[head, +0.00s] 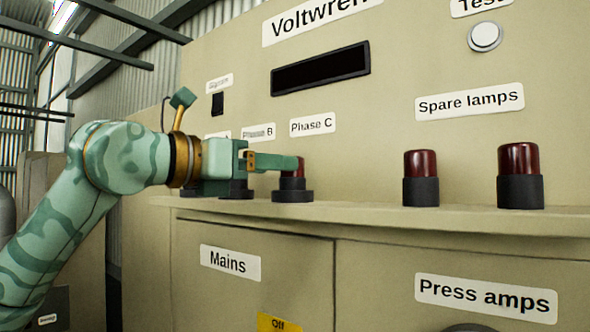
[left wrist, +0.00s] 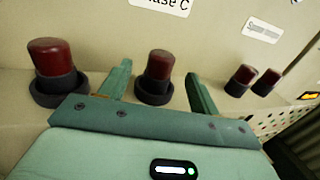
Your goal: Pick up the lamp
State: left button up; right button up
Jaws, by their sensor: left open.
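A dark red lamp in a black round base stands on the cabinet ledge below the Phase C label; it shows in the head view (head: 291,184) and the left wrist view (left wrist: 158,68). My left gripper (head: 296,163) is open, with one finger on either side of this lamp in the left wrist view. In the head view a finger covers part of the lamp's top. I cannot tell whether the fingers touch it. Another red lamp (left wrist: 48,62) stands to the left in the wrist view. Two spare lamps (head: 421,178) (head: 519,174) stand upright under the Spare lamps label.
The ledge (head: 360,212) is bare between the Phase C lamp and the spare lamps. The beige panel (head: 400,60) rises close behind, with a dark display (head: 320,70) and a round button (head: 485,37). Cabinet doors (head: 290,275) lie below the ledge.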

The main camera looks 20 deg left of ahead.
pick_arm(q)
jog(key=shift+w+d, duration=0.1)
jog(key=shift+w, duration=0.1)
jog(key=shift+w+d+r, duration=0.1)
jog(key=p+x, duration=0.3)
jog(key=x, duration=0.1)
jog(key=shift+w+d, duration=0.25)
jog(key=shift+s+a, duration=0.1)
jog(key=c, duration=1.1)
